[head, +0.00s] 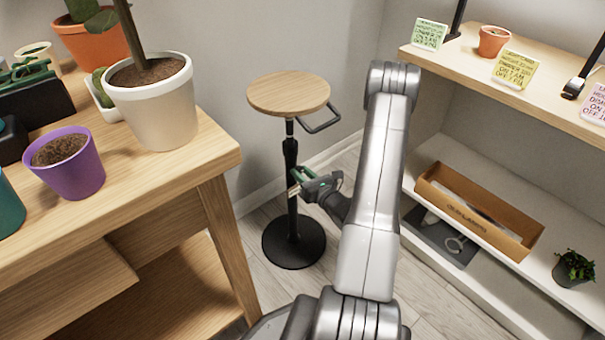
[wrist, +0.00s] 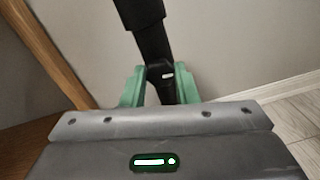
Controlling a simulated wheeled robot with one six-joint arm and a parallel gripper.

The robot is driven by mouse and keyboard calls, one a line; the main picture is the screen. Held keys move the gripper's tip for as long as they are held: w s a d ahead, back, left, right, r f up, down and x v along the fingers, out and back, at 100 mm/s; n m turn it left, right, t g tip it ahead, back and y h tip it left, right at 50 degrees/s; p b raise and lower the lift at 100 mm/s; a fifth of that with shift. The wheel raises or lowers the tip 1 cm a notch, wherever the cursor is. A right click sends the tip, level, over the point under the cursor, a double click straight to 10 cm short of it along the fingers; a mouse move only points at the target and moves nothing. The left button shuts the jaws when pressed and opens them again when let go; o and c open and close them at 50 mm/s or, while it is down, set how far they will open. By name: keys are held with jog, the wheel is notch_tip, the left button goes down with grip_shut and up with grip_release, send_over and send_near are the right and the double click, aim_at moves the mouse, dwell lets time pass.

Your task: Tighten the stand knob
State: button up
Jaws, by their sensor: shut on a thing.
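The stand has a round wooden top (head: 288,92), a black post (head: 290,158) and a round black base (head: 293,252) on the floor. It is upright. A grey looped handle (head: 322,123) sticks out under the top on the right. My gripper (head: 298,182) is at the post, about halfway up. In the wrist view, its green fingers stand on both sides of the black knob (wrist: 158,72), which bears a small white mark. The gripper is shut on this knob. In the head view the fingers mostly hide the knob.
A wooden table (head: 190,150) with a white pot (head: 155,105) and a purple pot (head: 72,168) is on the left. A shelf (head: 520,85) with notes, a cardboard box (head: 478,212) and a small plant (head: 574,267) is on the right. The wall is close behind the stand.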

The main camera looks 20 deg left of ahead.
jog(key=m+p, duration=0.1)
jog(key=m, duration=0.2)
jog(key=shift+r+m, duration=0.15)
jog(key=shift+m, duration=0.25)
jog(key=m+p, duration=0.1)
jog(key=m, duration=0.2)
jog(key=shift+m+p, duration=0.3)
jog(key=shift+p, duration=0.05)
jog(key=m+g+p, duration=0.1)
jog(key=m+p, duration=0.1)
jog(key=m, duration=0.4)
jog(key=shift+m+p, duration=0.3)
jog(key=shift+m, duration=0.1)
jog(key=m+p, duration=0.1)
jog(key=m, duration=0.2)
jog(key=m+p, duration=0.1)
jog(key=m, duration=0.2)
jog(key=shift+w+m+g, duration=0.1)
jog(key=shift+m+g, duration=0.2)
jog(key=shift+m, duration=0.1)
jog(key=m, duration=0.3)
jog(key=shift+p, duration=0.4)
jog(key=shift+m+y+p, duration=0.3)
jog(key=shift+m, duration=1.7)
